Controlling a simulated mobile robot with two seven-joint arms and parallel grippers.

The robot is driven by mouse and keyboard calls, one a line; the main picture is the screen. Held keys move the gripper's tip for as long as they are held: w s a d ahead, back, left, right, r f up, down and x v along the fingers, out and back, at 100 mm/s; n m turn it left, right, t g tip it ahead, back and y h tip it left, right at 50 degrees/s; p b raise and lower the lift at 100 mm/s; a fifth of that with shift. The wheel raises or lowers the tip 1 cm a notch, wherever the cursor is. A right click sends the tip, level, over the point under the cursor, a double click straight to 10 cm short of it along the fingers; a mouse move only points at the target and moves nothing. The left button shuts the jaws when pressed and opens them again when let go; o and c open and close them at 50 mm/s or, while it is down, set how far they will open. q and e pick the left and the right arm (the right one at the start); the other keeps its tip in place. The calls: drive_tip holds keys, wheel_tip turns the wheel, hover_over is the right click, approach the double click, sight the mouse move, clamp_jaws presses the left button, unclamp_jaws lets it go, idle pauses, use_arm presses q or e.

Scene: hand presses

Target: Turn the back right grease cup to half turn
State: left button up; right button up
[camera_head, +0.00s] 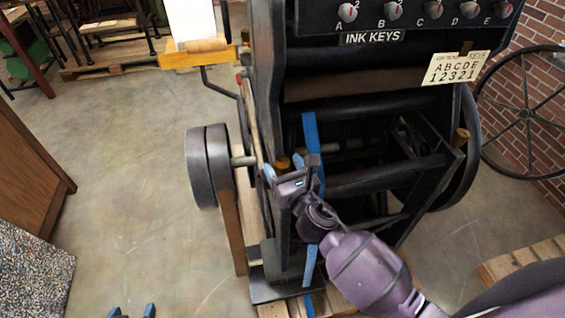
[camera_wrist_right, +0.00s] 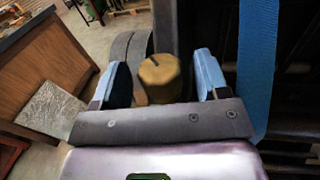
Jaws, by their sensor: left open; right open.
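A brass grease cup (camera_head: 283,162) sits on the left side of the black press, partly hidden by my right gripper. In the right wrist view this cup (camera_wrist_right: 160,79) is a round knob with a short dark mark on top. My right gripper (camera_head: 293,170) is open, with one blue finger on each side of the cup and visible gaps between. Another brass cup (camera_head: 461,136) is on the press's right side, clear of both grippers. I cannot tell which is the back right one. My left gripper (camera_head: 132,311) is open and empty at the bottom edge.
A blue strap (camera_head: 311,135) hangs close to my right gripper. A grey pulley wheel (camera_head: 196,165) is left of it. The ink key knobs (camera_head: 392,12) and a tag (camera_head: 455,68) are above. The floor (camera_head: 125,190) at left is clear.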

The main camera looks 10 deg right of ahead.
drive_tip(key=shift+w+a, duration=0.1)
drive_tip(key=shift+w, duration=0.4)
drive_tip(key=c, duration=0.9)
drive_tip(key=shift+m+h+b, duration=0.55)
drive_tip(key=shift+m+h, duration=1.05)
drive_tip(key=shift+h, duration=0.7)
drive_tip(key=o, duration=0.9)
drive_tip(key=shift+s, duration=0.15)
drive_tip(key=s, duration=1)
drive_tip(key=shift+s+a+b, duration=0.3)
drive_tip(key=shift+a+b, duration=0.05)
drive_tip(key=shift+a, duration=0.05)
